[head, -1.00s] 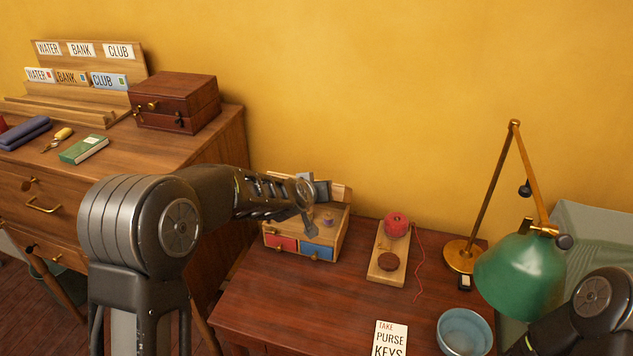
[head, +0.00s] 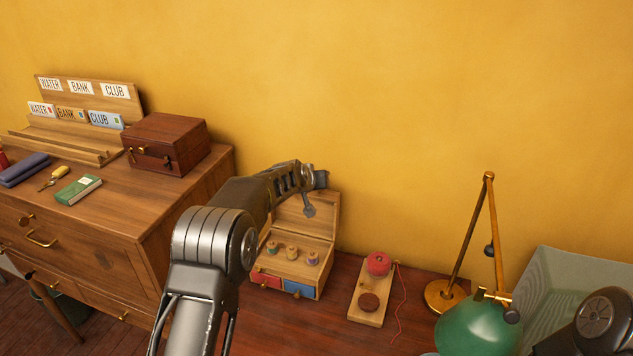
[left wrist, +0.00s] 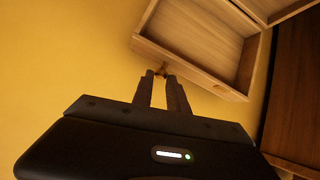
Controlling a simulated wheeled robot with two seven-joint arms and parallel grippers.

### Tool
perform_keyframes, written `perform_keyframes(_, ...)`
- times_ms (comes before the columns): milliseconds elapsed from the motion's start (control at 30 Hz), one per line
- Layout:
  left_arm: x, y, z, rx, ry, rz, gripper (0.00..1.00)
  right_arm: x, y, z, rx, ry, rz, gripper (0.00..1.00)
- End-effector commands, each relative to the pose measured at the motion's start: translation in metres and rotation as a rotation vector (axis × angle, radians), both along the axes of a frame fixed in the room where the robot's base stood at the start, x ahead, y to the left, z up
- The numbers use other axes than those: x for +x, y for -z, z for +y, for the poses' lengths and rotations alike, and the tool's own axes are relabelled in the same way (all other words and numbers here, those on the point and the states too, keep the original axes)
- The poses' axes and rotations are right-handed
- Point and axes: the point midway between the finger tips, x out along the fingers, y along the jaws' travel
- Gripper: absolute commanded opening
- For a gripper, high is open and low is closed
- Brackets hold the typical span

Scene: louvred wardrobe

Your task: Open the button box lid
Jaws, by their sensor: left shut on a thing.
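The button box (head: 268,262) is a small wooden box on the desk, with a red drawer and a blue drawer in front. Its lid (head: 325,214) stands up at the back of the box, near the wall, and several spools show in the open top. My left gripper (head: 309,206) is at the raised lid, partly hiding it. In the left wrist view the fingers (left wrist: 162,76) are shut on a small knob at the lid's edge, and the lid's hollow inside (left wrist: 195,40) shows. My right arm shows at the right edge; its gripper is out of view.
A wooden board (head: 360,309) with a red spool and brown disc lies right of the box. A brass and green lamp (head: 480,325) stands farther right. A cabinet (head: 150,215) with a dark box (head: 166,145) is at left. The yellow wall is close behind.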

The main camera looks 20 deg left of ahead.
Motion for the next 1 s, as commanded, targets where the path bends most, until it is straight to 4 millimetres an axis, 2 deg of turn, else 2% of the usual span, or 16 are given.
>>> perform_keyframes(33,0.0042,-0.0100,-0.0026,-0.001,0.001,-0.001,0.00,0.0003,-0.0065,-0.0006,-0.001,0.001,0.000,0.36)
perform_keyframes(533,0.0072,-0.0090,-0.0026,-0.002,0.001,0.021,0.00,0.0001,-0.0087,-0.0015,-0.002,0.001,0.004,0.36)
perform_keyframes(567,0.0072,-0.0092,-0.0027,-0.002,0.001,0.021,0.20,0.0001,-0.0087,-0.0015,-0.002,0.001,0.004,0.36)
perform_keyframes(600,0.0072,-0.0093,-0.0027,-0.002,0.001,0.021,0.23,0.0002,-0.0087,-0.0015,-0.002,0.001,0.004,0.36)
perform_keyframes(800,0.0058,-0.0054,-0.0017,-0.001,0.000,0.028,0.39,0.0002,-0.0086,-0.0015,-0.002,0.000,0.004,0.36)
perform_keyframes(1000,0.0052,-0.0033,-0.0011,0.000,0.000,0.032,0.39,0.0002,-0.0084,-0.0014,-0.002,0.000,0.004,0.36)
